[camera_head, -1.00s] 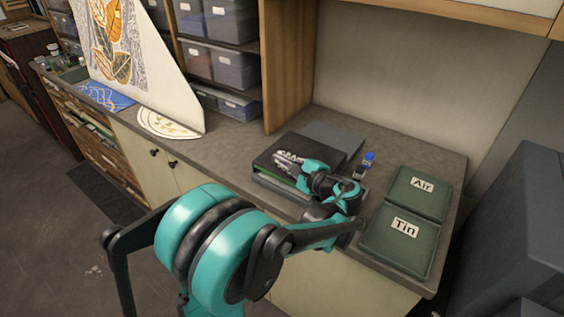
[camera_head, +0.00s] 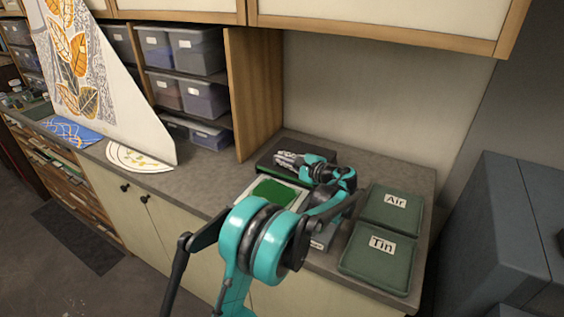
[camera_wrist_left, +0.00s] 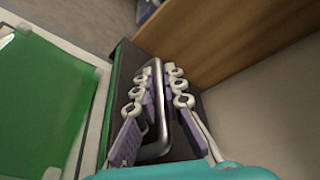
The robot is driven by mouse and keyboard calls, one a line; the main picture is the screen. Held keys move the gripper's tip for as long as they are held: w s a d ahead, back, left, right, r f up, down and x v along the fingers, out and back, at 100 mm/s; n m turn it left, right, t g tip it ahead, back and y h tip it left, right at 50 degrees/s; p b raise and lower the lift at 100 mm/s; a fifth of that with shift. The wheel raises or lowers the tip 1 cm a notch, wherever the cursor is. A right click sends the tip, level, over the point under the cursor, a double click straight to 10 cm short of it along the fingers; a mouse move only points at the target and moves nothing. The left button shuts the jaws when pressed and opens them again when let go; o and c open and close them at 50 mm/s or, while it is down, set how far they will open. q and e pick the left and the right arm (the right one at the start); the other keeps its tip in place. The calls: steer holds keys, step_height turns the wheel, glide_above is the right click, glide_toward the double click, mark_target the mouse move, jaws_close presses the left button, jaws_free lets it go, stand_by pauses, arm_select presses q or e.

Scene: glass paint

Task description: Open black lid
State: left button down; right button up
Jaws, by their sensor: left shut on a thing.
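The black lid (camera_head: 266,158) is raised at the back of its box on the counter, and its green edge shows. The box's green interior (camera_head: 277,190), inside a pale rim, is exposed in front of it. My left gripper (camera_head: 287,160) is at the lid. In the left wrist view, the fingers (camera_wrist_left: 160,85) are shut around the lid's metal bar handle (camera_wrist_left: 159,130). The black lid (camera_wrist_left: 123,75) lies beside the fingers there, with the green interior (camera_wrist_left: 40,100) at left. My forearm hides the box's front right part. My right gripper is out of view.
A wooden side panel (camera_head: 255,95) and wall stand close behind the lid.

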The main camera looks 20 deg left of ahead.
arm_select(q)
steer(key=c, duration=1.9)
jaws_free()
steer(key=shift+d, duration=0.1)
steer(key=v, duration=1.2)
steer(key=shift+s, duration=0.1)
steer(key=shift+a, duration=0.2)
